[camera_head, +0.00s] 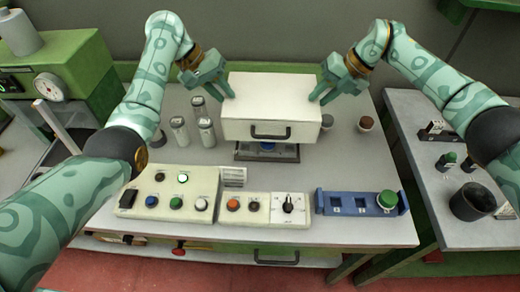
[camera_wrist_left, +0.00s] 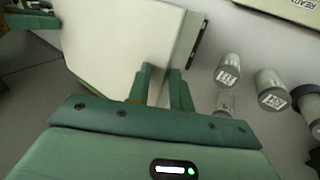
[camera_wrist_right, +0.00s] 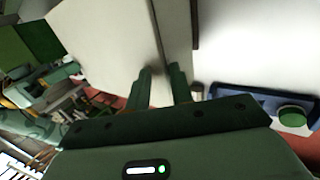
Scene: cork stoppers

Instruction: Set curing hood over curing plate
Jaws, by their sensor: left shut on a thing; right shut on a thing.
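The curing hood (camera_head: 270,101) is a white box with a dark handle on its front. It is level and appears raised above the table, over the back of the curing plate. The curing plate (camera_head: 289,154) is a dark-edged slab; its front shows below the hood with a blue piece (camera_head: 267,147) on it, and the rest is hidden. My left gripper (camera_head: 231,94) is shut on the hood's left side, and its fingers pinch the wall in the left wrist view (camera_wrist_left: 163,78). My right gripper (camera_head: 319,97) is shut on the hood's right side, also in the right wrist view (camera_wrist_right: 163,78).
Several labelled jars (camera_head: 205,131) stand left of the hood. A button panel (camera_head: 170,193) and a dial panel (camera_head: 264,208) lie in front. A blue rack (camera_head: 357,203) with a green-capped item (camera_head: 387,199) is at front right. Small cups (camera_head: 366,123) stand right of the hood.

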